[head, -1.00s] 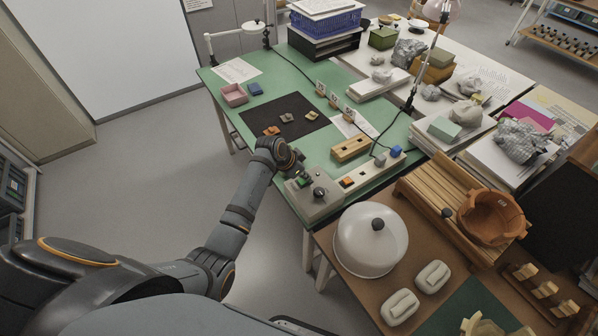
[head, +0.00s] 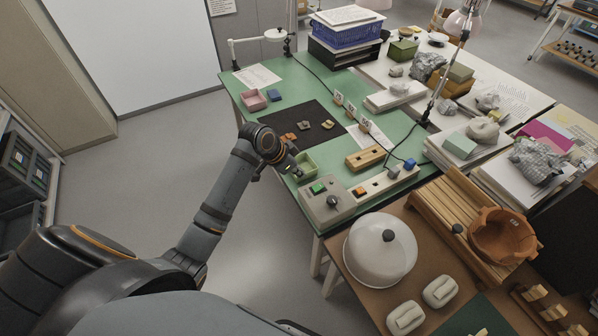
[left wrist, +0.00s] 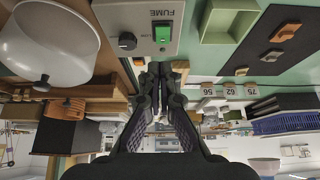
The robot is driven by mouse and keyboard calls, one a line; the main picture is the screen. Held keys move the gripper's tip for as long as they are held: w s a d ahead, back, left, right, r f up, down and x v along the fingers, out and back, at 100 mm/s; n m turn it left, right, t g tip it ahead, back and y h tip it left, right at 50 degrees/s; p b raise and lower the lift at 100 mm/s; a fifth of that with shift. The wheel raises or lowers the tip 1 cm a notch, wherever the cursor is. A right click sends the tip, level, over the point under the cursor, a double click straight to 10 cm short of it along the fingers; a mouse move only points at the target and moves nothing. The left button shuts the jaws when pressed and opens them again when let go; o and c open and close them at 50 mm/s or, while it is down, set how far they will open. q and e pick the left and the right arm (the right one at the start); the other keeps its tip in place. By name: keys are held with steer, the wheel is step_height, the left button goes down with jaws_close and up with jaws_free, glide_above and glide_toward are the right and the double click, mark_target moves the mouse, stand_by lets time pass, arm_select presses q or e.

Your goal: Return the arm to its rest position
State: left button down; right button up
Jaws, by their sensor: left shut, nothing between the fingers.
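My left arm reaches in from the left in the head view. Its gripper (head: 288,170) is over the near left edge of the green table (head: 262,118), beside a small green tray (head: 307,166), and partly hidden behind the wrist. In the left wrist view the gripper (left wrist: 160,72) has its fingers together with nothing between them. Several sherds, among them an orange-brown one (head: 290,136) and a tan one (head: 328,125), lie on a dark mat (head: 312,110) beyond the gripper. My right gripper is not in view.
A grey control box (head: 328,204) with a green switch is close to the gripper; it also shows in the left wrist view (left wrist: 185,15). A white dome (head: 380,252) and a terracotta bowl (head: 500,237) stand on the brown table. The floor left of the arm is clear.

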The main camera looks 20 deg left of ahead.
arm_select(q)
steer(key=shift+f, duration=0.1)
steer(key=s+a+f+n+g+y, duration=0.15)
steer(key=s+f, duration=0.25)
steer(key=f, duration=0.6)
steer(key=s+a+f+n+y, duration=0.1)
steer(key=s+a+f+n, duration=0.3)
steer(key=f, duration=0.7)
steer(key=s+a+f+n+y, duration=0.1)
steer(key=s+f, duration=0.4)
steer(key=f, duration=0.5)
steer(key=s+f, duration=0.4)
steer(key=s, duration=0.5)
steer(key=s+f+g, duration=0.1)
steer(key=s+f, duration=0.4)
steer(key=s, duration=0.5)
steer(key=s+f+g, duration=0.1)
steer(key=s+f, duration=0.4)
steer(key=s, duration=0.5)
steer(key=shift+s+f+n+y, duration=0.15)
steer(key=shift+s+n+y, duration=0.05)
steer(key=shift+n+y, duration=0.2)
